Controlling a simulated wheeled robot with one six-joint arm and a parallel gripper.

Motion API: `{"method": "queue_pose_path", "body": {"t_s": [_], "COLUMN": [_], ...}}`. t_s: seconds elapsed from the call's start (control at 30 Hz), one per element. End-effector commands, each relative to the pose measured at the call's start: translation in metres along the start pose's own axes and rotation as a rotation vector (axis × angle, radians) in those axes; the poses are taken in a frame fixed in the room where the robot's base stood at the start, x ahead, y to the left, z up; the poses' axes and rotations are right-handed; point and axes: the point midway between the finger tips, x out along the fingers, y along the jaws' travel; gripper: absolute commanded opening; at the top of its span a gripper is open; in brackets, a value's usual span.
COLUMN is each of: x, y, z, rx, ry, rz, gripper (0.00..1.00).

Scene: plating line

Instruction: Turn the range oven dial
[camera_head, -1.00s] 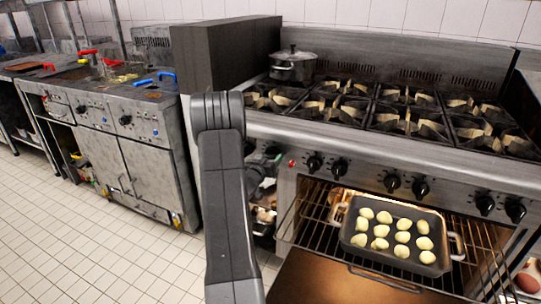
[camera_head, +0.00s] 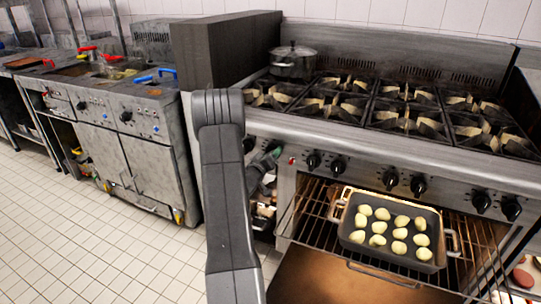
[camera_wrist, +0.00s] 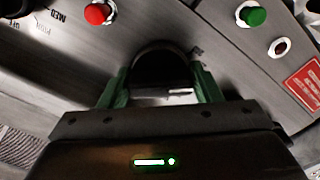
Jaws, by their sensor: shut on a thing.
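The range oven dial (camera_wrist: 160,62) is a black round knob on the steel front panel in the wrist view. My gripper (camera_wrist: 163,88) is shut on the dial, with its green fingers on both sides of it. The dial's pointer mark cannot be made out. In the head view my gripper (camera_head: 266,163) is at the left end of the range's (camera_head: 360,150) front panel, partly behind my own arm. The gripped dial is mostly hidden there.
A red button (camera_wrist: 97,14) and a green button (camera_wrist: 252,14) flank the dial. A tray (camera_head: 345,238) of pale dough pieces sits on the pulled-out oven rack (camera_head: 318,218). A lidded pot (camera_head: 293,64) stands on the range. Tiled floor at left is clear.

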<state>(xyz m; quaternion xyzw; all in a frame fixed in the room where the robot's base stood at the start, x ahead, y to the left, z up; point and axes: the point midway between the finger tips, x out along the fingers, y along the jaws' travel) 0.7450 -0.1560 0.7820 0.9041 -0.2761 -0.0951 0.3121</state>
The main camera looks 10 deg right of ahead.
Motion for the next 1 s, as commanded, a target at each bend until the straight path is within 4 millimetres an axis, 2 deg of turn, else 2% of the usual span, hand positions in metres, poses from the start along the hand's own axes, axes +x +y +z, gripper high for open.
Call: {"method": "queue_pose_path", "body": {"t_s": [0.23, 0.27, 0.33, 0.6, 0.73, 0.87, 1.0], "x": [-0.001, -0.001, -0.001, -0.001, -0.008, -0.029, -0.062], "y": [-0.001, -0.001, -0.001, -0.001, -0.001, -0.001, -0.002], "z": [0.002, 0.002, 0.002, 0.001, 0.001, 0.001, 0.000], "rx": [-0.001, 0.000, 0.000, 0.001, 0.001, 0.000, -0.001], "ry": [-0.004, -0.004, -0.004, -0.002, -0.002, -0.002, -0.001], "rz": [-0.003, -0.003, -0.003, -0.001, -0.003, -0.004, -0.005], "gripper": [0.35, 0.62, 0.76, 0.77, 0.77, 0.77, 0.77]}}
